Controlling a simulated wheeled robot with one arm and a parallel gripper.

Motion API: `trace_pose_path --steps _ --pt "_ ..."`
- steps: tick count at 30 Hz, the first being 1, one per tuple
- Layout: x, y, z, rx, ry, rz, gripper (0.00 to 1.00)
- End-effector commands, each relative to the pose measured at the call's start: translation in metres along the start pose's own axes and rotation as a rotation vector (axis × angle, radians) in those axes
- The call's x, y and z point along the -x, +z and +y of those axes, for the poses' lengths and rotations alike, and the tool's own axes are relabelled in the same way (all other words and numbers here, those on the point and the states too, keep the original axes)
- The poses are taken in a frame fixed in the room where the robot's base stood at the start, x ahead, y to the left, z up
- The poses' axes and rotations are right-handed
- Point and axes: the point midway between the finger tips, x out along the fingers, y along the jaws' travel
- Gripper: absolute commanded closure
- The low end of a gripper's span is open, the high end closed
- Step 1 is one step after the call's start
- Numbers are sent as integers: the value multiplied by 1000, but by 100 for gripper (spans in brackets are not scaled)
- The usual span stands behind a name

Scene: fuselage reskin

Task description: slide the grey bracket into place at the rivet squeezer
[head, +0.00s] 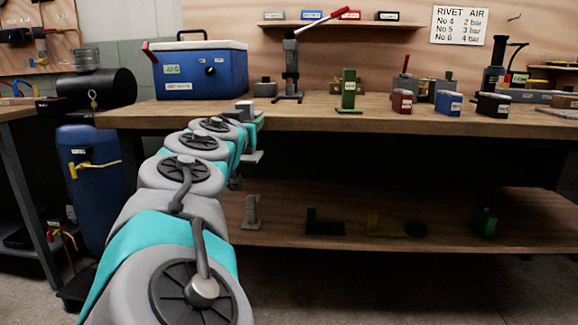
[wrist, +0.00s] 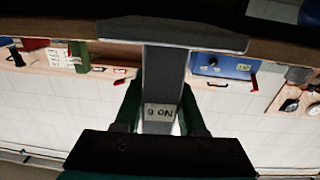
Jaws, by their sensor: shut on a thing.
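In the wrist view my gripper (wrist: 162,98) has its dark green fingers closed on both sides of a grey bracket (wrist: 164,68). The bracket has a straight stem with a "No 6" label and a wider plate at its far end. In the head view the arm reaches to the bench's front edge, left of centre, where the gripper is small and partly hidden by the arm. A lever tool (head: 290,68) with a red-tipped handle stands on the bench just beyond; it looks like the rivet squeezer. Contact between bracket and tool cannot be told.
A blue cooler box (head: 200,73) stands left of the lever tool. A green bracket (head: 349,92) and red (head: 402,101) and blue (head: 448,103) blocks stand to the right on the bench (head: 320,120). Another grey piece (head: 251,212) sits on the lower shelf. The front bench strip right of the arm is clear.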

Motion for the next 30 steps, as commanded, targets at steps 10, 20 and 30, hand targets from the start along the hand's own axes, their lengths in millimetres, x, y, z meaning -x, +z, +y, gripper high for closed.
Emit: trace_pose_path --steps 10,20,30 --pt "-58 94 75 4 -36 -1 100" --pt "-111 181 140 0 -75 -6 100" --pt "-157 256 197 -2 -112 -5 100"
